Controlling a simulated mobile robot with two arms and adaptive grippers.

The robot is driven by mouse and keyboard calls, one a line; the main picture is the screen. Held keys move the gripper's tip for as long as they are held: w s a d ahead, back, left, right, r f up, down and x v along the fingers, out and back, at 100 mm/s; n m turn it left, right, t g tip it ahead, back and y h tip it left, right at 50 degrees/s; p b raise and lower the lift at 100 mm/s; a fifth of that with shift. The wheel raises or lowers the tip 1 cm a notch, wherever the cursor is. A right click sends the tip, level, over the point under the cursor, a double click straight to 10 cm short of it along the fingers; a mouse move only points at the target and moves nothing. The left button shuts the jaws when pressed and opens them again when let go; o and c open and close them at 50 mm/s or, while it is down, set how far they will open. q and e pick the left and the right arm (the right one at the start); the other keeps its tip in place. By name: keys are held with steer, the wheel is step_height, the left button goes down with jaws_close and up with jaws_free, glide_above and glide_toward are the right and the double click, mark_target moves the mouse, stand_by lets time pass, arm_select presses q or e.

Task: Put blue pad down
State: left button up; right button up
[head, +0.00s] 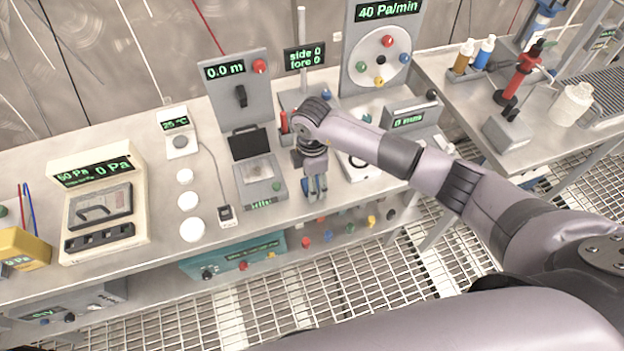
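My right gripper (315,188) points down over the front part of the bench, just right of the grey unit with the black lid. A small blue piece, seemingly the blue pad (316,184), shows between its fingers, which look shut on it. The pad is small and mostly hidden by the fingers. I cannot tell whether it touches the bench top. My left gripper is not in view.
The grey unit (263,177) stands close left of the gripper, and a dial box (357,163) close right. White round discs (188,202) and a cream pressure meter (98,205) are further left. The bench's front edge lies just below the gripper.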

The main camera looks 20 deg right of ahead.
step_height(320, 180, up, 12)
steer(key=b, duration=0.1)
steer(key=shift+b, duration=0.35)
